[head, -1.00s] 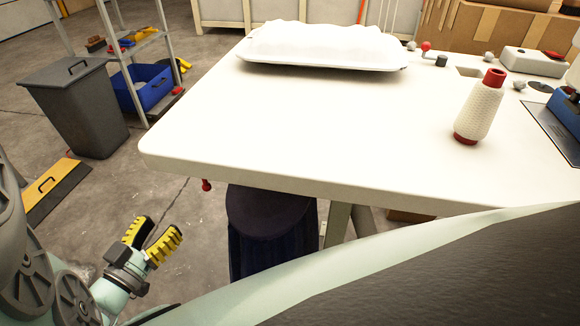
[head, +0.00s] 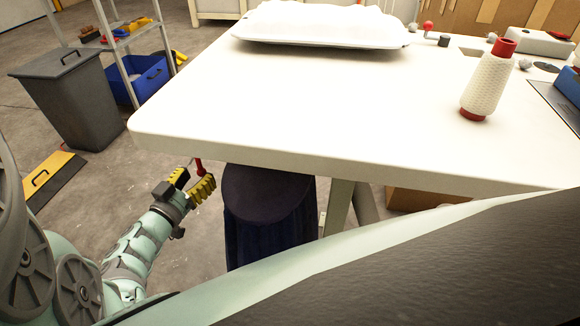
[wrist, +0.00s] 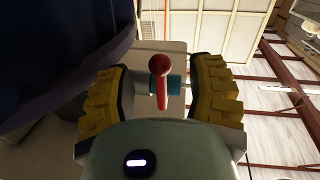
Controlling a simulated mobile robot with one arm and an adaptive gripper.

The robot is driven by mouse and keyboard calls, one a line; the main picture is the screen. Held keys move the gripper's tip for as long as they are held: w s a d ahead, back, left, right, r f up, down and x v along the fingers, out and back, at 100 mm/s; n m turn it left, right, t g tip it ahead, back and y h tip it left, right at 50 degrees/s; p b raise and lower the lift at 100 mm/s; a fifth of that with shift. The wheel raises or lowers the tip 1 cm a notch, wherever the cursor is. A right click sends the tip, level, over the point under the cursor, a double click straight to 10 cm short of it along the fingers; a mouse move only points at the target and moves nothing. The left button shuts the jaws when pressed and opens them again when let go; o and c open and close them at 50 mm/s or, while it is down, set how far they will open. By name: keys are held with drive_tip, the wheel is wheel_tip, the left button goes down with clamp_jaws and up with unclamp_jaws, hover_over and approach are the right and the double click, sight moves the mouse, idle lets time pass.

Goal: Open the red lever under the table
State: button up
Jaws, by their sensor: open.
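The red lever (head: 199,166) hangs below the front left edge of the white table (head: 290,120). In the wrist view the red lever (wrist: 160,68) appears between the two yellow finger pads, with a teal part behind it. My gripper (head: 192,182) is open beside and just below the lever in the head view; it also shows in the wrist view (wrist: 160,92). Both pads stand apart from the lever, with gaps on each side. How far the lever reaches in between the fingers is hard to tell.
A dark round stool (head: 268,195) stands under the table, right of my gripper. A grey bin (head: 72,100), a blue crate (head: 140,82) and a yellow-black board (head: 50,178) lie to the left. A white pillow (head: 320,25) and a thread cone (head: 490,80) are on the table.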

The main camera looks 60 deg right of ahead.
drive_tip(key=shift+x, duration=1.35)
drive_tip(key=shift+o, duration=0.3)
drive_tip(key=shift+f, duration=0.1)
clamp_jaws()
